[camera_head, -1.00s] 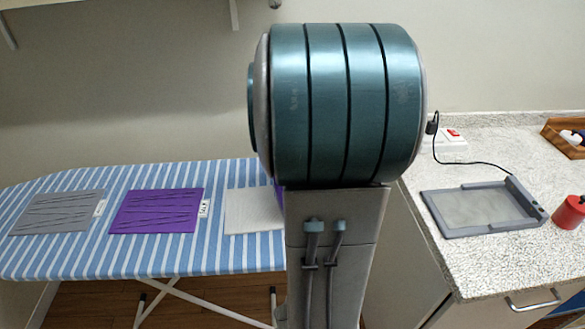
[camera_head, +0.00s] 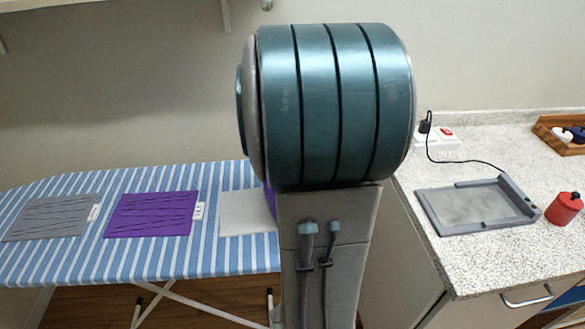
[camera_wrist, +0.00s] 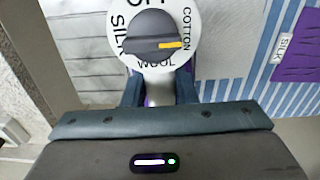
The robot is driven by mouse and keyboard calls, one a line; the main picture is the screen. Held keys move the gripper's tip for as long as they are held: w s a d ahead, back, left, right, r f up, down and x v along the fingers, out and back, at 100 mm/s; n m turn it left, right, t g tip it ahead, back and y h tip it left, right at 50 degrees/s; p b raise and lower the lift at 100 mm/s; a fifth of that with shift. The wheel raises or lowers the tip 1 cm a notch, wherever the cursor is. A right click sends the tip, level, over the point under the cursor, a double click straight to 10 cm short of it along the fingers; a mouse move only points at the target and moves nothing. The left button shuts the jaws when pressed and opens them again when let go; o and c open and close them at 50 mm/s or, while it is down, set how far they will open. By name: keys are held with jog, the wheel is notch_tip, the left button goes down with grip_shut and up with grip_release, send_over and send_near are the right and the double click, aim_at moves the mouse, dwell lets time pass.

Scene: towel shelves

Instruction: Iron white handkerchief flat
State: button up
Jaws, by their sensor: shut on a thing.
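In the head view the white handkerchief (camera_head: 238,213) lies on the striped ironing board (camera_head: 150,270), its right part hidden behind my arm. A sliver of purple, probably the iron, shows beside my arm at its right edge. In the wrist view my gripper (camera_wrist: 160,98) is shut on the iron (camera_wrist: 160,84). The iron's dial (camera_wrist: 155,38) reads silk, wool and cotton; its orange mark points right, between cotton and wool. A pale creased surface (camera_wrist: 75,35), probably the white handkerchief, lies left of the dial. The iron's soleplate is hidden.
A purple handkerchief (camera_head: 152,214) with a silk tag (camera_head: 198,211) and a grey one (camera_head: 50,218) with a tag lie further left on the board. The counter at right holds an empty grey corded rest (camera_head: 490,229), a red bottle (camera_head: 565,209) and a wooden tray (camera_head: 550,139).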

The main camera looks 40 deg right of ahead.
jog(key=shift+w+a, duration=0.3)
jog(key=shift+a, duration=0.25)
jog(key=shift+w+a+p, duration=0.15)
jog(key=shift+w+a, duration=0.3)
jog(key=shift+a, duration=0.3)
jog(key=shift+w+a+p, duration=0.15)
jog(key=shift+w+a, duration=0.3)
jog(key=shift+a, duration=0.35)
jog(key=shift+w+a, duration=0.45)
jog(key=shift+a, duration=0.2)
jog(key=shift+w+a, duration=0.4)
jog(key=shift+a, duration=0.3)
jog(key=shift+w+a+p, duration=0.25)
jog(key=shift+w+a, duration=0.2)
jog(key=shift+a, duration=0.25)
jog(key=shift+w+a+p, duration=0.25)
jog(key=shift+w+a, duration=0.15)
jog(key=shift+a, duration=0.35)
